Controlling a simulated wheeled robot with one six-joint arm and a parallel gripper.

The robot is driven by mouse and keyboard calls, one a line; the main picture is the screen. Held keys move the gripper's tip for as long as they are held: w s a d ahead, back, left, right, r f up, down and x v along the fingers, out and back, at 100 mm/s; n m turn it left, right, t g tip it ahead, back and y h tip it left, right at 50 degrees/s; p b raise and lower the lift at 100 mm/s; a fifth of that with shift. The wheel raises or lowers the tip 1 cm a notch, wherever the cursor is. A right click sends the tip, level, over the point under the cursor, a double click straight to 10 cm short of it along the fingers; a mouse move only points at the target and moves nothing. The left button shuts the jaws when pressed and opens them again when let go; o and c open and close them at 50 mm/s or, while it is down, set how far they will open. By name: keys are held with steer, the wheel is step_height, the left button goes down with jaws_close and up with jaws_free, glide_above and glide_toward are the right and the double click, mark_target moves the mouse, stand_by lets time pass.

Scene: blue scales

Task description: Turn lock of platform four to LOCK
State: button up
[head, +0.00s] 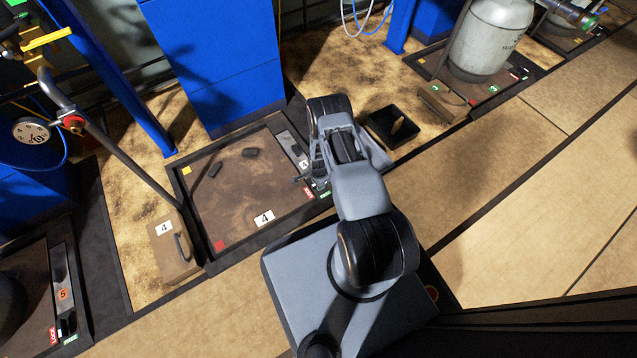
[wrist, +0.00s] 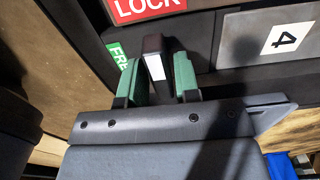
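Platform four (head: 235,185) is a brown plate in a black frame, left of my arm in the head view. Its lock lever (wrist: 154,62), dark with a white face, shows in the wrist view, beside the green FREE label (wrist: 117,54) and below the red LOCK label (wrist: 147,8). My gripper (wrist: 158,75) has its two green fingers on either side of the lever, with what look like narrow gaps. In the head view my gripper (head: 314,178) is over the frame's right side, near the red label (head: 308,193) and green label (head: 325,195); the lever is hidden there.
A brown box marked 4 (head: 172,245) stands left of the platform. Blue cabinets (head: 215,60) rise behind. A black tray (head: 392,128) lies right of my arm. Platform five's lock strip (head: 63,290) is at lower left. The tan floor at right is clear.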

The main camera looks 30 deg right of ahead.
steer(key=shift+o, duration=1.2)
steer(key=shift+r, duration=0.15)
step_height(320, 180, up, 14)
steer(key=p, duration=0.6)
steer(key=shift+f, duration=0.25)
steer(key=shift+p, duration=0.3)
steer(key=w+a+r+n+t+p, duration=0.15)
steer(key=r+n+p, duration=0.5)
steer(key=r, duration=1.85)
steer(key=a+r+n+p, duration=0.25)
steer(key=r+p, duration=0.95)
steer(key=r, duration=1.2)
steer(key=s+a+r+n+p, duration=0.1)
steer(key=s+r+p, duration=0.4)
steer(key=r, duration=0.6)
steer(key=s+a+r+n+t+p, duration=0.1)
steer(key=s+r+n+p, duration=0.3)
steer(key=r, duration=0.7)
steer(key=s+a+r+n+t+p, duration=0.1)
steer(key=s+a+r+n+p, duration=0.2)
steer(key=s+r+p, duration=0.5)
steer(key=v, duration=0.3)
steer(key=shift+w+r, duration=0.15)
steer(key=shift+r, duration=0.3)
steer(key=shift+a, duration=0.1)
